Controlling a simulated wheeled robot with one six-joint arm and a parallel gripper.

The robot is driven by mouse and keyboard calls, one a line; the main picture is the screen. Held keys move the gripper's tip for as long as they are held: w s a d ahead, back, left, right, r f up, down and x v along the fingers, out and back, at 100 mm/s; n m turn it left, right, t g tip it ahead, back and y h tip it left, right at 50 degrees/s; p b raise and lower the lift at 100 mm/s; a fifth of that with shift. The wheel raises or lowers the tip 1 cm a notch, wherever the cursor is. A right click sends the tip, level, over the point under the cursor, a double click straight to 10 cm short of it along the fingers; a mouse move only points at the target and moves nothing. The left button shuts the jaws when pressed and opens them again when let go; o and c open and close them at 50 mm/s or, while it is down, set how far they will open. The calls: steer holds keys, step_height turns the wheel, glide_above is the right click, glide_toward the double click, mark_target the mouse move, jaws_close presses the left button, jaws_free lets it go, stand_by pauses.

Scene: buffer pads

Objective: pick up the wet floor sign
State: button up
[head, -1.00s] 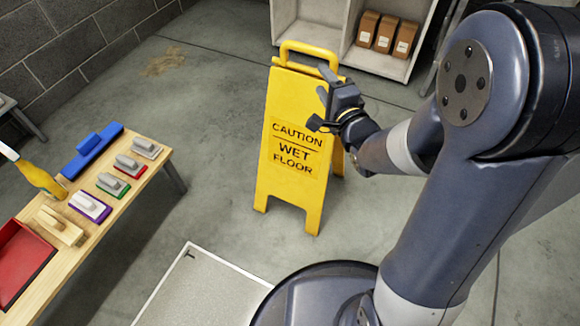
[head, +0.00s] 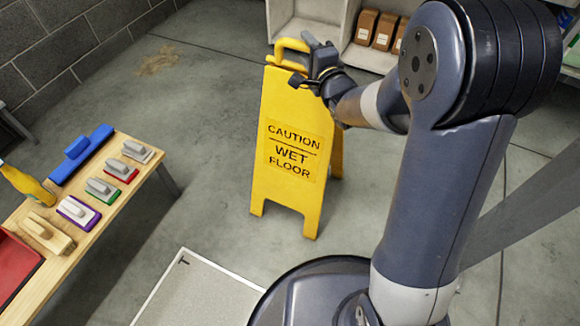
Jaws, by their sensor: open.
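The yellow wet floor sign (head: 290,155) stands upright and folded out on the grey floor, its lettered face toward me. Its handle loop (head: 290,44) is at the top, with the right part hidden behind my gripper. My gripper (head: 300,60) is open at the upper right of the sign, close to the handle. One finger shows in front of the sign's top edge and the other points up by the handle's right side. I cannot tell whether the handle lies between the fingers or whether they touch it.
A wooden bench (head: 120,205) with several hand pads, a blue tool (head: 82,155) and a red tray (head: 15,260) stands at the left. A shelf (head: 345,30) with brown boxes is behind the sign. A pale floor panel (head: 195,290) lies in front. Floor between bench and sign is clear.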

jaws_close()
stand_by(0.4)
stand_by(0.8)
steer(key=shift+r, duration=0.15)
